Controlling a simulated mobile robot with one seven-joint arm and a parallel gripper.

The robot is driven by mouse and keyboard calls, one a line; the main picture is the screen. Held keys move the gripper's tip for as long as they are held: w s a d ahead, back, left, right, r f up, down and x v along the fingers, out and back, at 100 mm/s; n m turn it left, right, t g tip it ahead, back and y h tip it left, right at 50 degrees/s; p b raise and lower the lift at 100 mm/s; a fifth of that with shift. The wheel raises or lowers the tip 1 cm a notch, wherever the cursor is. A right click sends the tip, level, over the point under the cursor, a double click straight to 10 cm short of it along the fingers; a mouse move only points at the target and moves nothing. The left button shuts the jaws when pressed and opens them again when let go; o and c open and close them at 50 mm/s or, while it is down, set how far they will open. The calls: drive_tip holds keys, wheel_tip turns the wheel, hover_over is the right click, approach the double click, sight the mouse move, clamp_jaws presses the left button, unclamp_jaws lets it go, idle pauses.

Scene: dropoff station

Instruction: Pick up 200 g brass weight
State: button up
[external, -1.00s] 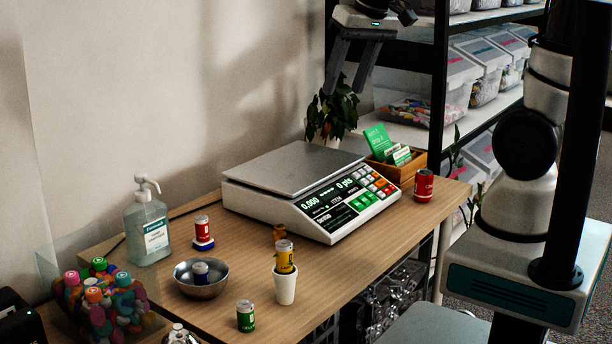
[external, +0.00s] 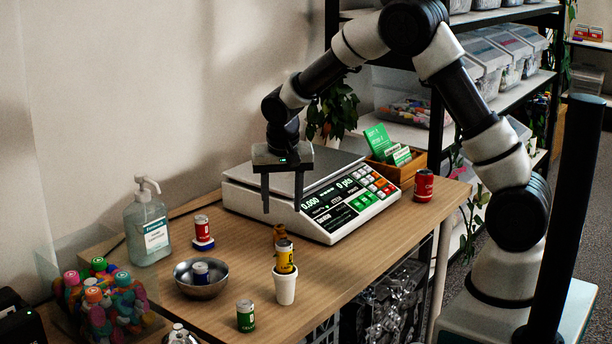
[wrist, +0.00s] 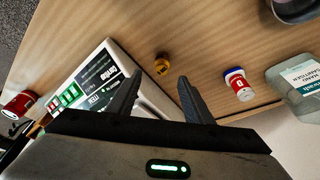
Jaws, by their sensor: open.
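My gripper (external: 282,206) points down above the table beside the scale's left front, higher than the weight. Its two fingers (wrist: 162,78) are apart with nothing between them.
The scale (external: 265,207) stands close to the fingers. The white cup (external: 285,290) holds a yellow battery (external: 285,258). A red can (external: 423,185) is right.

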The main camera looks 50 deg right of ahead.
sight(279, 227)
drive_tip(key=b+x, duration=0.1)
drive_tip(key=x, duration=0.3)
drive_tip(key=b+x, duration=0.1)
drive_tip(key=x, duration=0.4)
drive_tip(key=shift+w+a+f, duration=0.15)
drive_tip(key=shift+w+f, duration=0.05)
drive_tip(key=shift+f, duration=0.05)
drive_tip(key=shift+r, duration=0.1)
clamp_jaws()
